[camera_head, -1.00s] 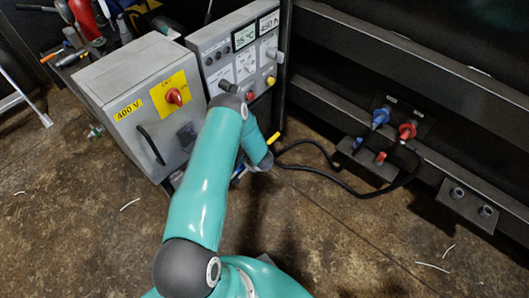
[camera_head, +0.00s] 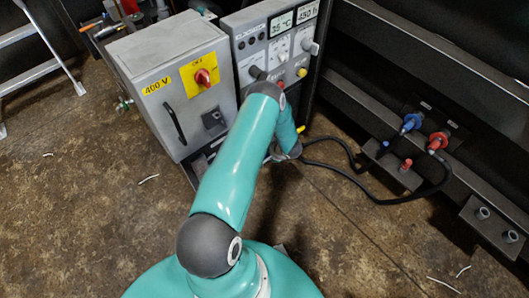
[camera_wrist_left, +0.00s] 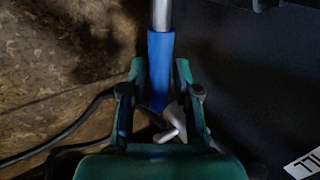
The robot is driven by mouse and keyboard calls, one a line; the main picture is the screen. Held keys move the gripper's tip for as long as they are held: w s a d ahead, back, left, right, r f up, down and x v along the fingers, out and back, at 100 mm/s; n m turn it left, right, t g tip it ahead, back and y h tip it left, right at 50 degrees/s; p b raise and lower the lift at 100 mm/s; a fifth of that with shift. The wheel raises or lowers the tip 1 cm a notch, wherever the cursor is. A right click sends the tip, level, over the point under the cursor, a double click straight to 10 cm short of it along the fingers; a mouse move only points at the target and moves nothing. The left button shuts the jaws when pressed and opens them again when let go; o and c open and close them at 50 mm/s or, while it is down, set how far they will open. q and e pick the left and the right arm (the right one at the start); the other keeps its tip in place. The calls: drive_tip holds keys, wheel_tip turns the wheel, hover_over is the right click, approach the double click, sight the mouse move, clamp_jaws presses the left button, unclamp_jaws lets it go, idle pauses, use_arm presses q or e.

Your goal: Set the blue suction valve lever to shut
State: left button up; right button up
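The blue suction valve lever (camera_wrist_left: 160,65) shows in the left wrist view as a blue grip on a grey metal rod, standing between the two fingers. My left gripper (camera_wrist_left: 159,75) has a finger close against each side of the blue grip and looks shut on it. In the head view my teal arm reaches to the low area in front of the control panel (camera_head: 262,32). It hides the lever and most of the gripper there. My right gripper is in neither view.
A grey 400 V cabinet (camera_head: 205,65) with a red switch (camera_head: 203,77) stands left of the panel. Blue (camera_head: 411,123) and red (camera_head: 437,142) hose couplings sit on the dark frame at right. A black hose (camera_head: 375,200) crosses the floor.

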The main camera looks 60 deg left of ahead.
use_arm(q)
drive_tip(key=shift+o, duration=0.5)
drive_tip(key=shift+d, duration=0.1)
drive_tip(key=v, duration=1.2)
